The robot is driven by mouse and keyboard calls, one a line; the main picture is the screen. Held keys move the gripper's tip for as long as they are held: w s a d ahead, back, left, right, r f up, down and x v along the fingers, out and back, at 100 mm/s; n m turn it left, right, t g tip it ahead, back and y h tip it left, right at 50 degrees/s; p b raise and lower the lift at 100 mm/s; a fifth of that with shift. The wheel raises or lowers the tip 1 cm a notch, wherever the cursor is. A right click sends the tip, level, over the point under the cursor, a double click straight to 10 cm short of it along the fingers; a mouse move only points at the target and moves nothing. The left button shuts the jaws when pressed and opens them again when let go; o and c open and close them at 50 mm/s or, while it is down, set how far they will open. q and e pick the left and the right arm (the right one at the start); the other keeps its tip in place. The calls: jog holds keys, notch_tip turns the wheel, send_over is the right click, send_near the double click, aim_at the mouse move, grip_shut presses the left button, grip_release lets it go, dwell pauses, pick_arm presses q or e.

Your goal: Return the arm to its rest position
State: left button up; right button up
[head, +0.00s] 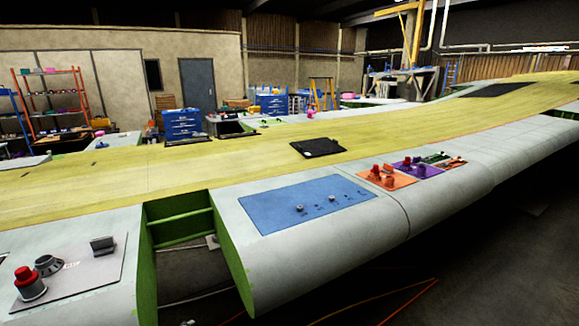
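Neither my left nor my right gripper shows in the head view, and no part of either arm is visible. The long wing (110,185) with a yellow upper skin runs across the view from the left to the far right. Its grey leading edge (275,260) is nearest to me. A blue mat (270,214) lies on that edge with several small parts on it. No gripper is over it or touching it.
An orange mat (398,182) and a purple mat (428,171) hold tools right of the blue mat. A grey mat (85,282) with a red-capped item (27,279) lies at front left. A green-ribbed gap (180,222) splits the edge. Dark floor (500,265) is clear at right.

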pick_arm(q)
jog(key=s+f+n+g+h, duration=0.1)
jog(key=s+f+n+g, duration=0.4)
jog(key=s, duration=0.8)
jog(key=s+f+g, duration=0.2)
jog(key=s+f, duration=0.1)
jog(key=f, duration=3.1)
jog(key=s+a+f, duration=0.2)
jog(key=s+f, duration=0.7)
jog(key=s, duration=0.2)
jog(key=s+a+f+m, duration=0.1)
jog(key=s+f, duration=0.9)
jog(key=s, duration=0.1)
jog(key=shift+a+g, duration=0.4)
